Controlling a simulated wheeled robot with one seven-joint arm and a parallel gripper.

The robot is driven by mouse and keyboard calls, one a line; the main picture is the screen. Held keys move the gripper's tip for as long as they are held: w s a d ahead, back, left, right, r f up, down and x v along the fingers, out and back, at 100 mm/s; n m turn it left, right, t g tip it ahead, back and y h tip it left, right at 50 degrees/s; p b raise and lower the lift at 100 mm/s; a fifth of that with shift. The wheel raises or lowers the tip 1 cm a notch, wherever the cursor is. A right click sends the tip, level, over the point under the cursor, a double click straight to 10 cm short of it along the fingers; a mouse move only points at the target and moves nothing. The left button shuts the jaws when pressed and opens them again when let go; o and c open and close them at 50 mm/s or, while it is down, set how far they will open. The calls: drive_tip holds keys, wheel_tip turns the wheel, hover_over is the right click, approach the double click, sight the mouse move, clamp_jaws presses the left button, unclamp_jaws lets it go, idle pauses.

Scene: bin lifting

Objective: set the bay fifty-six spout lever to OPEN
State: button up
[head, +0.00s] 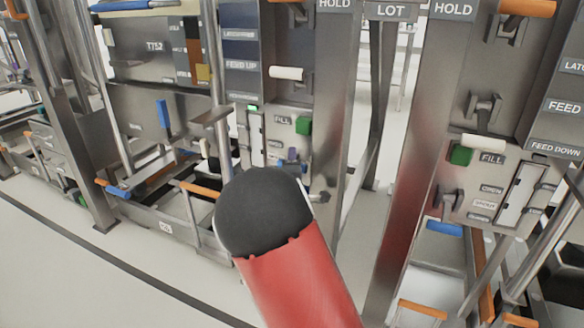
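On the right, a metal panel (505,172) carries a FILL label, a green block (461,154) and small tags that seem to read OPEN (491,188) and SPOUT (484,204). A dark lever (449,201) sits left of these tags; I cannot tell its setting. A similar panel (283,122) with FILL and a green block stands at centre left, its lower part hidden by my arm. No bay number fifty-six is readable. My red arm with its black rounded end (262,212) fills the lower middle. My gripper is not seen.
Steel posts (405,160) flank a narrow gap in the middle. Bins and low frames with orange bars (200,189) and blue grips stand at left; more orange bars (424,309) are at lower right. Pale floor (80,275) is clear at lower left, crossed by a dark line.

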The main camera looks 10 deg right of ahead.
drive_tip(key=shift+d+r, duration=0.3)
drive_tip(key=shift+r, duration=0.15)
drive_tip(key=v, duration=0.8)
drive_tip(key=shift+a+f+b, duration=0.25)
drive_tip(key=shift+f+b, duration=0.05)
drive_tip(key=shift+f, duration=0.05)
drive_tip(key=shift+w, duration=0.1)
